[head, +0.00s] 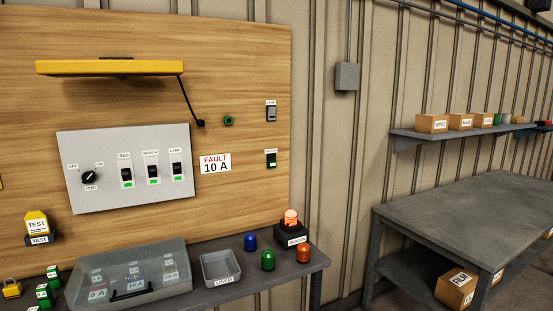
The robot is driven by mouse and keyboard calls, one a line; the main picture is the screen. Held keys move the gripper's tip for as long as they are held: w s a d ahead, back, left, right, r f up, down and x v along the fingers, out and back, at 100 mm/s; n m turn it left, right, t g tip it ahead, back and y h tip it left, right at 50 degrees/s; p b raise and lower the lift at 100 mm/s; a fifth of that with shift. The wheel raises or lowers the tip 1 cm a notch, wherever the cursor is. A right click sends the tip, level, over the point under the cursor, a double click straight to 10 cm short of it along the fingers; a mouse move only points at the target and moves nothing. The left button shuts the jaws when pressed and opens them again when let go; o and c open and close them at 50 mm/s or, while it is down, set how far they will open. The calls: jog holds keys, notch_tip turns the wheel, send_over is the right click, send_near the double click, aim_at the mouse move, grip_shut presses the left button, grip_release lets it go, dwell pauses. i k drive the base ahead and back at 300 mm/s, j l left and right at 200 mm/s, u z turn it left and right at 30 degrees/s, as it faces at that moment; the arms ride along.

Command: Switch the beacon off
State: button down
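An orange beacon (291,217) sits on a black labelled base at the right end of the bench, and its dome looks lit. On the wooden board above it are two small switches with labels too small to read surely. The upper switch (271,113) is grey. The lower switch (271,159) is dark with a green mark at its bottom. I cannot tell from the labels which one belongs to the beacon. My gripper is not in view.
A grey panel (115,200) holds a knob (90,177) and three rocker switches with green marks. A yellow lamp (110,68) juts out above it. Blue, green and orange domes, a USED tray (221,281) and a clear-lidded box (150,263) crowd the bench.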

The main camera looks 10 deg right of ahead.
aim_at(272, 158)
jog(key=i+l, duration=0.1)
jog(key=i, duration=1.4)
jog(key=l+z, duration=0.05)
